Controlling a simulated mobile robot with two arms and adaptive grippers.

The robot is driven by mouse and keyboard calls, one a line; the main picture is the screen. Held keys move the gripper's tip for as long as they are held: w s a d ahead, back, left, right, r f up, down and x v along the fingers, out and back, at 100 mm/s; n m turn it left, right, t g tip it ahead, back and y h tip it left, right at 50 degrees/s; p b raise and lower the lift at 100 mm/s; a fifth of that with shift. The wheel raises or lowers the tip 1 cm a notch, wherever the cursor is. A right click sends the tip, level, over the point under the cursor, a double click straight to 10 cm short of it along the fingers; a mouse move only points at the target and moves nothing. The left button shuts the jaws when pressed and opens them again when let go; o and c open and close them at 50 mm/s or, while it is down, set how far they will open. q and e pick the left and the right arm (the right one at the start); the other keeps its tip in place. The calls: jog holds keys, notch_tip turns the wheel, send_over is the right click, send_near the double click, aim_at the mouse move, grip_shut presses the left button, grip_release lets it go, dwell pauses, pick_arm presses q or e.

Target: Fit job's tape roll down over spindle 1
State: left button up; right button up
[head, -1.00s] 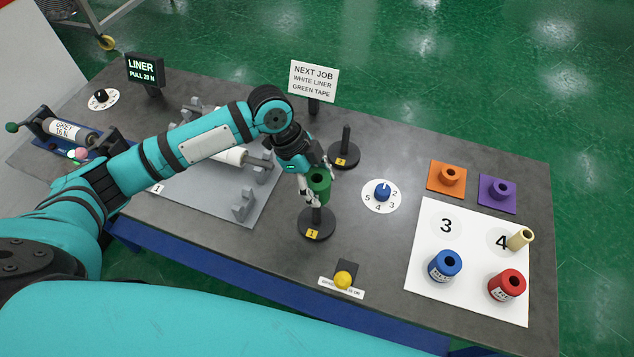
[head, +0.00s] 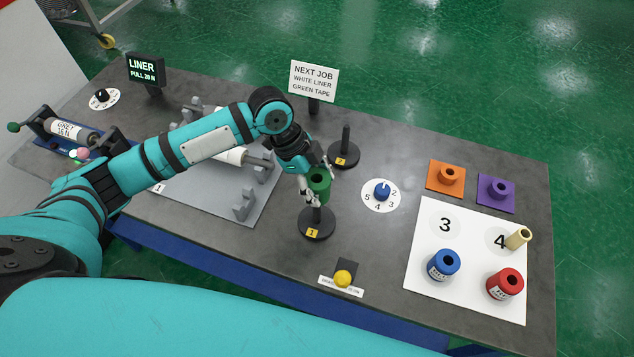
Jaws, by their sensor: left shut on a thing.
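The job sign (head: 314,80) reads "NEXT JOB, WHITE LINER, GREEN TAPE". My left gripper (head: 312,186) is shut on the green tape roll (head: 319,187), held upright at spindle 1 (head: 317,225). Spindle 1 has a round black base with a yellow "1" label. Its post shows just below the roll; whether the roll is around the post or only above it I cannot tell. The roll is clear of the base. Spindle 2 (head: 345,150), a bare black post on a round base, stands behind to the right. My right gripper is not in view.
A numbered dial with a blue knob (head: 382,191) is right of spindle 1. A white sheet (head: 470,290) holds a blue roll (head: 444,265), a red roll (head: 505,284) and a tan tube (head: 518,238). A yellow button (head: 342,279) sits in front. A grey cradle (head: 205,195) is at left.

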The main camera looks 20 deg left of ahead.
aim_at(317, 212)
pick_arm(q)
jog(key=shift+r+p, duration=0.1)
jog(key=shift+p, duration=0.2)
jog(key=shift+f+b, duration=0.4)
jog(key=shift+f, duration=0.3)
jog(key=shift+f+b, duration=0.85)
jog(key=shift+f, duration=0.95)
jog(key=shift+f+b, duration=2.15)
jog(key=shift+f, duration=1.75)
jog(key=o, duration=1.4)
jog(key=v, duration=1.2)
jog(key=shift+r, duration=0.1)
jog(key=shift+s, duration=0.15)
